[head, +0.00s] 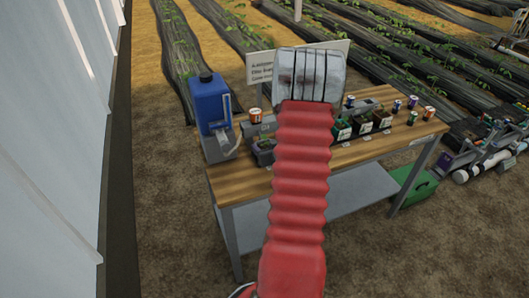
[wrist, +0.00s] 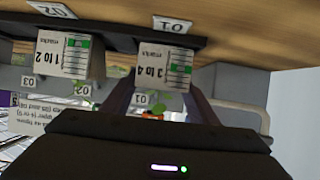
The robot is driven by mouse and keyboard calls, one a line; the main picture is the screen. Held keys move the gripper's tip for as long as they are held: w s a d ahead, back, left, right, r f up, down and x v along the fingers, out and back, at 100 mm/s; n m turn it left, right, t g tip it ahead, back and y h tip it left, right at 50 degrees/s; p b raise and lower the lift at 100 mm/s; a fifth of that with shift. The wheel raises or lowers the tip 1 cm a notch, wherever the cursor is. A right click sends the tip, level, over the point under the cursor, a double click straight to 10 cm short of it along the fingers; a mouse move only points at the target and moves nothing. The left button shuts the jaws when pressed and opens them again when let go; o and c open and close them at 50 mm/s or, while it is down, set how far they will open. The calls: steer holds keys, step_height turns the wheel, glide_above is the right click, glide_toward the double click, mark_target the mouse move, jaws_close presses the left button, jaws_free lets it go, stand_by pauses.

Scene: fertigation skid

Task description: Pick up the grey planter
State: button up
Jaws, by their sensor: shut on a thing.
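My gripper is hidden there behind the arm's pale wrist.
The table (head: 350,157) also holds a blue jug (head: 208,100) at the left, an orange can (head: 256,115), dark planters (head: 364,122) and several small cans at the right. A white sign (head: 262,68) stands behind. A green crate (head: 412,186) sits low at the right.

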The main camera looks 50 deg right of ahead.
steer(key=shift+r, duration=0.1)
step_height(320, 180, up, 10)
stand_by(0.7)
steer(key=shift+a, duration=0.1)
stand_by(0.5)
